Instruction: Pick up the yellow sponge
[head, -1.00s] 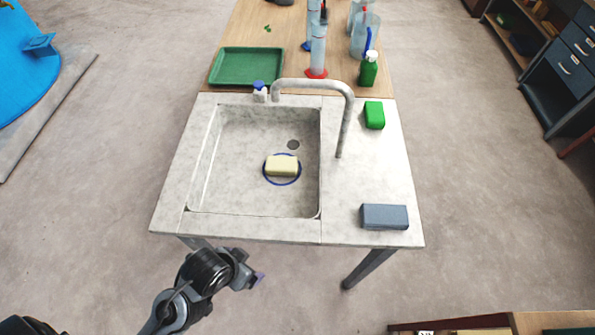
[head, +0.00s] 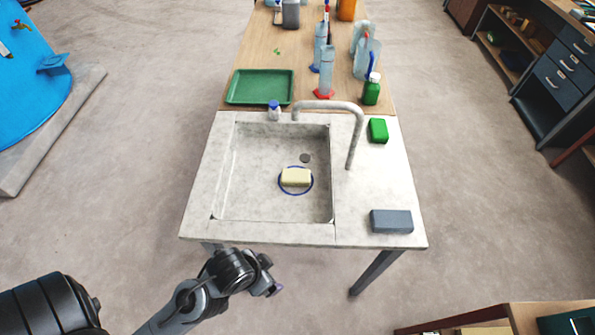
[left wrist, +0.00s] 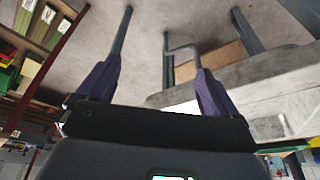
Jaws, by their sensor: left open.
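My left gripper (head: 275,289) is outside the sink, in front of the counter's front edge and apart from the sponge. In the left wrist view the left gripper (left wrist: 158,78) has its two purple-padded fingers wide apart with nothing between them. The sponge does not show in that view. My right gripper is not in view.
A curved faucet (head: 357,135) arches over the basin's right side. A green sponge (head: 378,130) and a grey-blue block (head: 391,221) lie on the right counter. A small blue-capped bottle (head: 274,110) stands behind the basin, near a green tray (head: 260,87). The counter's front edge is clear.

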